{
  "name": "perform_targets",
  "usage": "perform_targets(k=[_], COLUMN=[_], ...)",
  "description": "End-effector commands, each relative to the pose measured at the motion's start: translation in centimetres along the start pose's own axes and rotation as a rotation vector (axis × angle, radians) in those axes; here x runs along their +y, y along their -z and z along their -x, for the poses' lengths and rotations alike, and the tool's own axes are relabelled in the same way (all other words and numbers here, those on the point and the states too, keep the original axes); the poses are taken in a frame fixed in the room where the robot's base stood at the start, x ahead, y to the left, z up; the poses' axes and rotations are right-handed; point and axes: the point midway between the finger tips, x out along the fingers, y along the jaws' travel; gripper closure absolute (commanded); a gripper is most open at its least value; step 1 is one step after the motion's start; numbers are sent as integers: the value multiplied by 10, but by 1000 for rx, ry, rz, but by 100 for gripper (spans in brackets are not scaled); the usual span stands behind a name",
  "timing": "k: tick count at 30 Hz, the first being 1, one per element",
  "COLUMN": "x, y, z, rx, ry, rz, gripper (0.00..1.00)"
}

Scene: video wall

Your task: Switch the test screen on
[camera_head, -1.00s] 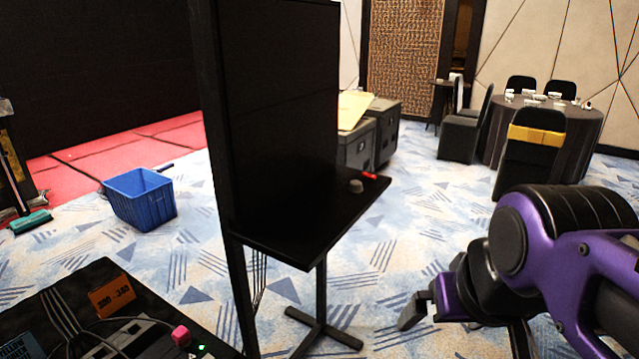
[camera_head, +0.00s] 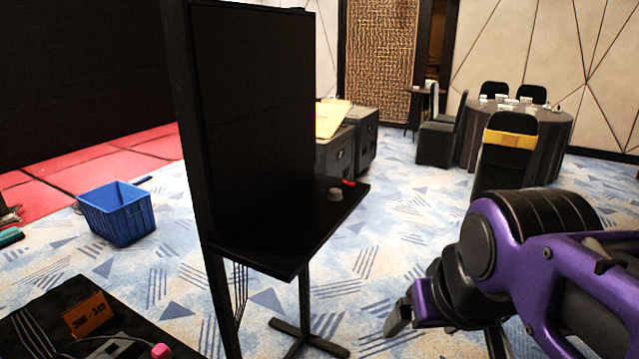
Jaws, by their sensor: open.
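The test screen (camera_head: 250,120) is a tall black panel on a dark frame, standing left of centre, and its face is dark. A black shelf (camera_head: 290,235) juts out from its lower part on a single post. A small grey knob (camera_head: 335,195) and a red item (camera_head: 348,183) sit near the shelf's far right end. My gripper (camera_head: 398,318) is at the lower right, in front of the shelf and to its right, clear of it. It is empty as far as I can see; its fingers are partly hidden behind my purple wrist.
A blue crate (camera_head: 117,213) stands on the carpet. Grey cases (camera_head: 345,145) are behind the screen. A round table (camera_head: 550,135) with chairs is at the back right.

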Motion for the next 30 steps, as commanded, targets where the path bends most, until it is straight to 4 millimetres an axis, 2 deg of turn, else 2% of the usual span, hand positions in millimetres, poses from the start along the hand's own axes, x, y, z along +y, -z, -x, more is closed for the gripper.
perform_targets(k=[1, 12, 14, 30], x=[0, 0, 0, 0], y=[0, 0, 0, 0], z=[0, 0, 0, 0], rx=[0, 0, 0, 0], ry=[0, 0, 0, 0], rz=[0, 0, 0, 0], gripper=[25, 92, 100, 100])
